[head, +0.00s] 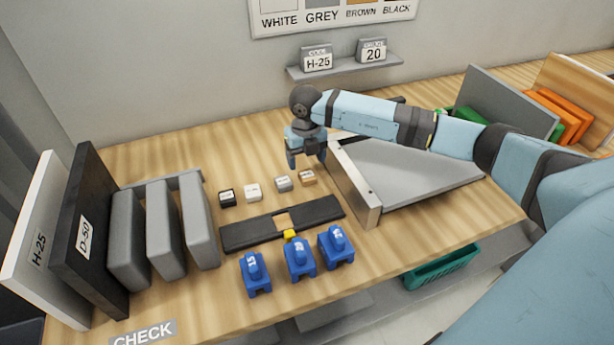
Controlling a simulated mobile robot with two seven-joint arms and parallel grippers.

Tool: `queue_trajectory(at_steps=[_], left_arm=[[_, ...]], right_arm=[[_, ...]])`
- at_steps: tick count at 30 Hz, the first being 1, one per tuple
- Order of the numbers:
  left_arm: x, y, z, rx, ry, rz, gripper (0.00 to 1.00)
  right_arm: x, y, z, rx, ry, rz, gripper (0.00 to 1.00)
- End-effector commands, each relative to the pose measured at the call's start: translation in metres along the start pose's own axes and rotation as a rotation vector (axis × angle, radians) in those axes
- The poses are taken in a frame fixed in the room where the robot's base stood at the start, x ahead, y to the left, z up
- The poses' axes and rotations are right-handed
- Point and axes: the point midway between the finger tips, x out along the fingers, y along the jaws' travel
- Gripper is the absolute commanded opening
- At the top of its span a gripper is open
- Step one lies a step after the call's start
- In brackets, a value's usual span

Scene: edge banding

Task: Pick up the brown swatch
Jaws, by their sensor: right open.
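My right gripper (307,161) is open and empty, pointing down, just behind or above the brown swatch in the picture. It appears apart from the swatch. My left gripper is not in view.
A grey slanted panel with a metal edge (357,187) stands close to the right of the brown swatch. In front lie a dark bar (240,235) and several blue numbered blocks (299,260). Grey upright pads (164,242) stand left. Bare table lies behind the swatches.

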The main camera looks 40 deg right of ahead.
Motion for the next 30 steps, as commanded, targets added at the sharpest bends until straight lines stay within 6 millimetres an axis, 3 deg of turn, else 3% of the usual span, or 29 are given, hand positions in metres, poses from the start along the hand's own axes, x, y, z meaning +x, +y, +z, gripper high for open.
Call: queue_trajectory(at_steps=[10,17,24,30], left_arm=[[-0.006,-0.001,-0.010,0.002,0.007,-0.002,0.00],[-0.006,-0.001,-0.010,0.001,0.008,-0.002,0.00],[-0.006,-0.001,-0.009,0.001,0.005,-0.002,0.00],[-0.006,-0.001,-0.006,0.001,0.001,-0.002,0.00]], right_arm=[[0.045,0.000,0.001,0.000,0.003,-0.001,0.72],[0.049,0.000,0.002,-0.001,0.001,0.000,0.72],[0.049,0.000,0.002,-0.001,0.001,0.000,0.20],[0.049,0.000,0.002,-0.001,0.000,0.000,0.19]])
